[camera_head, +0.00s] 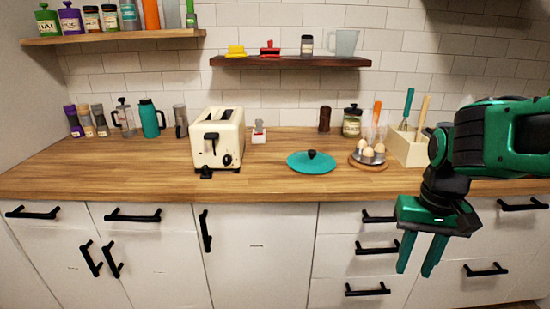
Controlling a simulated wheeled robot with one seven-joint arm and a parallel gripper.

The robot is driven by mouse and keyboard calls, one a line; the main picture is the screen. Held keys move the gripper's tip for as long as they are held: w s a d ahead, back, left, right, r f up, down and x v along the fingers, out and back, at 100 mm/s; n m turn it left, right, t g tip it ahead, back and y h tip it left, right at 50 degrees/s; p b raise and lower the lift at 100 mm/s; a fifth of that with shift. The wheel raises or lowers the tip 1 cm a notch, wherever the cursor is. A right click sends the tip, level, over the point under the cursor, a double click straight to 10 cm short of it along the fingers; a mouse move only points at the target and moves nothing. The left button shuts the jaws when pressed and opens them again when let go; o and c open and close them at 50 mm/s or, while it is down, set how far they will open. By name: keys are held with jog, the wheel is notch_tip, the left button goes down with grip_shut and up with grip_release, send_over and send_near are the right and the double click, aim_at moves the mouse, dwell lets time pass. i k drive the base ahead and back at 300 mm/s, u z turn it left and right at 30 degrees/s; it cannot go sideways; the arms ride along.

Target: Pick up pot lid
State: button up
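The pot lid (302,164) is a flat teal disc with a black knob on top. It lies on the wooden counter, right of the toaster, with its knob up. My gripper (418,271) is green and black with two long fingers pointing down. It hangs at the right, in front of the drawers and below the counter's front edge in the picture. The fingers are apart with nothing between them. My gripper is to the right of the lid and does not touch it.
A cream toaster (217,138) stands left of the lid. An egg holder (368,158) and a utensil box (407,149) stand to its right. A dark shelf (290,62) hangs above. The wooden counter (270,189) is clear in front of the lid.

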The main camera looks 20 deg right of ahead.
aim_at(312, 162)
jog(key=u, duration=0.1)
jog(key=i, duration=0.95)
jog(key=z, duration=0.15)
